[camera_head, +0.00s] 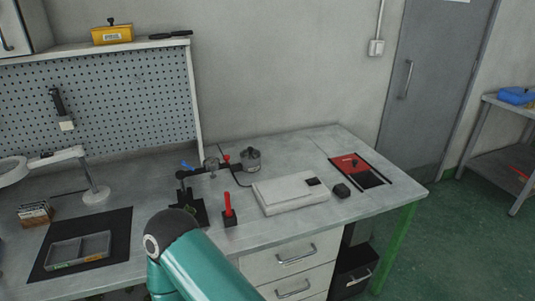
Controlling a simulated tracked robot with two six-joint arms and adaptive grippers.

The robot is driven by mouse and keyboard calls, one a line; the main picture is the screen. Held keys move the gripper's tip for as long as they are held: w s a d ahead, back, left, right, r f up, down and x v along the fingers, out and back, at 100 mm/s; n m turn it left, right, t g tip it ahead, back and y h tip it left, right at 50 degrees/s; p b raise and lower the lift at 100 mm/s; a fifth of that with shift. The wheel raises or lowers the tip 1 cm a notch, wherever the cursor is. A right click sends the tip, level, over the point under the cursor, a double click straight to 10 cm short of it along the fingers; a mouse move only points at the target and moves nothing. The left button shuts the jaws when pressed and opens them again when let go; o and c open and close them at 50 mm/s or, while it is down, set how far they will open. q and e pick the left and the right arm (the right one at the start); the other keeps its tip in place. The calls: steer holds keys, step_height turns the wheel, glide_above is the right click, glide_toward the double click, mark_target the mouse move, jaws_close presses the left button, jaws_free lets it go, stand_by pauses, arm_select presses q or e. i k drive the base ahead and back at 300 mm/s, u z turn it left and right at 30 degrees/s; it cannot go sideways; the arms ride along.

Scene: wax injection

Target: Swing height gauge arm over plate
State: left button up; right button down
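A small black stand with a horizontal arm (203,171), which looks like the height gauge, stands on the grey workbench (240,236) near the middle. Its arm reaches to the right from a dark post, with a small round dial-like part on it. A dark flat base (201,213) lies under the post; I cannot tell whether this is the plate. My teal arm link with a dark round joint rises at the bottom centre and covers part of the bench front. Neither gripper shows.
Right of the stand are a red-handled tool (228,208), a metal pot (251,160), a white flat device (290,191) and a red-and-black tray (349,162). A lamp (95,192) and a compartment tray (78,250) on a black mat stand left.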

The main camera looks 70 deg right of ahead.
mark_target(208, 167)
steer(key=z, duration=0.05)
steer(key=k, duration=1.3)
steer(key=z, duration=1.05)
steer(key=i, duration=0.9)
steer(key=z, duration=0.05)
